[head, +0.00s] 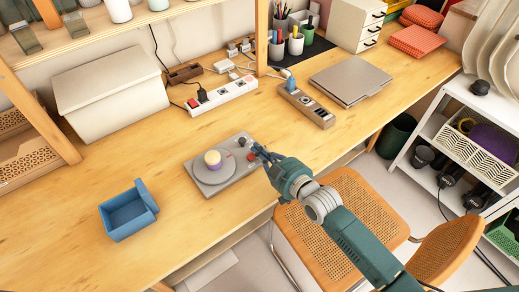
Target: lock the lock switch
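I cannot tell for sure which part is the lock switch. My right gripper (259,152) is at the right end of this device, with its dark fingertips close to the small parts. The view is too small to show whether they touch or how far the fingers are apart. My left gripper is not in view.
A blue open box (128,213) stands left of the device. A power strip (222,96), a long grey-brown device (305,105) and a closed laptop (351,80) lie behind. A chair (345,215) stands at the table's front edge. The table's left front is clear.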

